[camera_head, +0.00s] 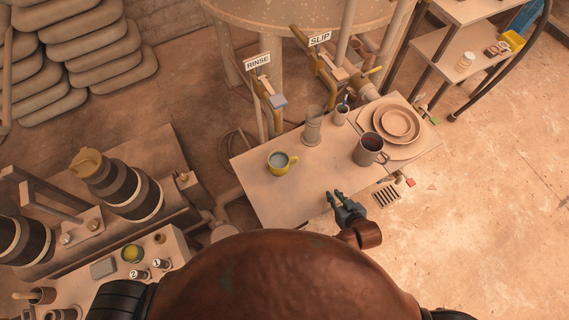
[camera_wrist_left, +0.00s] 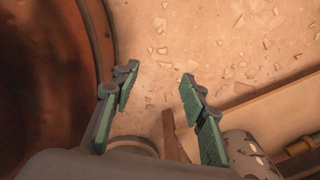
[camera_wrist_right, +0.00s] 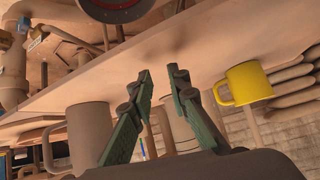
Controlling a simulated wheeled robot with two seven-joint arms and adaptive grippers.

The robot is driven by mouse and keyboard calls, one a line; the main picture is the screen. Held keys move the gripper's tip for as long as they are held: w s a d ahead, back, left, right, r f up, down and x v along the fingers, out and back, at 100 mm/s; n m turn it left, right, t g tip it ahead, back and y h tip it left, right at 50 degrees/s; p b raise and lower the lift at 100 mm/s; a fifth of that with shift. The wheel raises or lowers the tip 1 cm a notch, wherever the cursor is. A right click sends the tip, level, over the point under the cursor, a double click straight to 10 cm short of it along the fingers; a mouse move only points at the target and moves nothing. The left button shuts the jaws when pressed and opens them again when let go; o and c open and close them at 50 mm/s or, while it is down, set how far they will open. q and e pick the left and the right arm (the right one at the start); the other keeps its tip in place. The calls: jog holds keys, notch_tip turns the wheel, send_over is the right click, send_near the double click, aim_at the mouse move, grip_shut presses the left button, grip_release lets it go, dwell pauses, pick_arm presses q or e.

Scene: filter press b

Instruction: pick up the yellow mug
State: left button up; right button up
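The yellow mug (camera_head: 279,164) stands upright on the left part of the tan table (camera_head: 262,196), its handle pointing right. It also shows right of my gripper in the right wrist view (camera_wrist_right: 249,83), with its handle toward the fingers. My right gripper (camera_head: 334,194) is at the table's front edge, right of the mug and apart from it. In the right wrist view its fingers (camera_wrist_right: 160,72) are apart with nothing between them. My left gripper (camera_wrist_left: 158,76) is open and empty over bare floor in the left wrist view and is hidden in the head view.
A grey mug (camera_head: 370,149) stands near my right gripper. RINSE (camera_head: 257,61) and SLIP (camera_head: 319,39) valve signs stand beyond the table. Table between mug and gripper is clear.

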aim_at(284, 163)
jog(key=w+a+r+y, duration=0.1)
jog(key=w+a, duration=0.1)
jog(key=a, duration=0.2)
jog(key=w+a+r+n+t+y, duration=0.1)
jog(key=w+a, duration=0.2)
jog(key=a, duration=0.1)
jog(key=w+a+r+n+t+y, duration=0.1)
jog(key=w+a, duration=0.2)
jog(key=a, duration=0.1)
jog(key=b+x, duration=0.3)
jog(key=x, duration=0.4)
jog(key=shift+w+a, duration=0.15)
jog(key=shift+w, duration=0.15)
pick_arm(q)
jog(key=f, duration=0.3)
jog(key=shift+s, duration=0.4)
pick_arm(e)
jog(key=shift+r, duration=0.1)
jog(key=shift+c, duration=0.7)
grip_shut()
pick_arm(q)
jog(key=shift+w, duration=0.1)
pick_arm(e)
jog(key=shift+t, duration=0.3)
